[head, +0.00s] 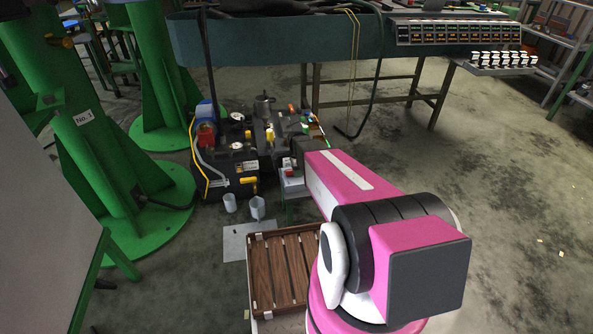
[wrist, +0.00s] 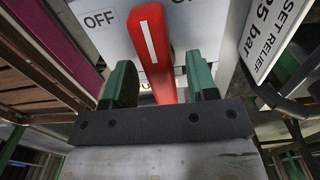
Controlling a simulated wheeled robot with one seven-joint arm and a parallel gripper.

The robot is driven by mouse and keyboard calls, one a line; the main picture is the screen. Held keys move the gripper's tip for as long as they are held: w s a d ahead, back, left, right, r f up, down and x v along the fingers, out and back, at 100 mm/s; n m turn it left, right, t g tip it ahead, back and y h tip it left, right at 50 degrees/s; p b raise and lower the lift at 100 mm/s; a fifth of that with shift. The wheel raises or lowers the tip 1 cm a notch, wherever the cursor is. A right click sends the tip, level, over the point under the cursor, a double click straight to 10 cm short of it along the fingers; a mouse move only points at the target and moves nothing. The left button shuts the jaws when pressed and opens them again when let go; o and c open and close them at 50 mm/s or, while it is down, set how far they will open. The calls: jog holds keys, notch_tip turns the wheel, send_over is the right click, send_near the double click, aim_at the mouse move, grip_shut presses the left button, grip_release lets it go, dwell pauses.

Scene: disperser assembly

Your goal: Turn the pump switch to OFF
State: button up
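The pump switch (wrist: 152,45) is a red lever with a white line on a white panel (wrist: 205,28). In the wrist view it points up the picture, leaning slightly left. The OFF label (wrist: 99,20) is to its left; another label to its right is mostly hidden. My gripper (wrist: 160,75) is open, with a green-and-black finger on each side of the lever. Gaps show between the lever and both fingers. In the head view a small grey box (head: 291,186) stands beside the end of my pink arm, which hides much of that area.
A relief label plate (wrist: 277,38) stands close to the right finger. In the head view, a black machine (head: 237,178) with hoses is left of the box. A wooden slatted crate (head: 283,270) lies in front. Open floor is at the right.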

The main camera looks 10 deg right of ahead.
jog(key=c, duration=0.8)
jog(key=shift+n, duration=0.4)
jog(key=n, duration=0.3)
jog(key=shift+n, duration=0.4)
jog(key=n, duration=1.3)
jog(key=shift+n, duration=0.3)
jog(key=o, duration=0.9)
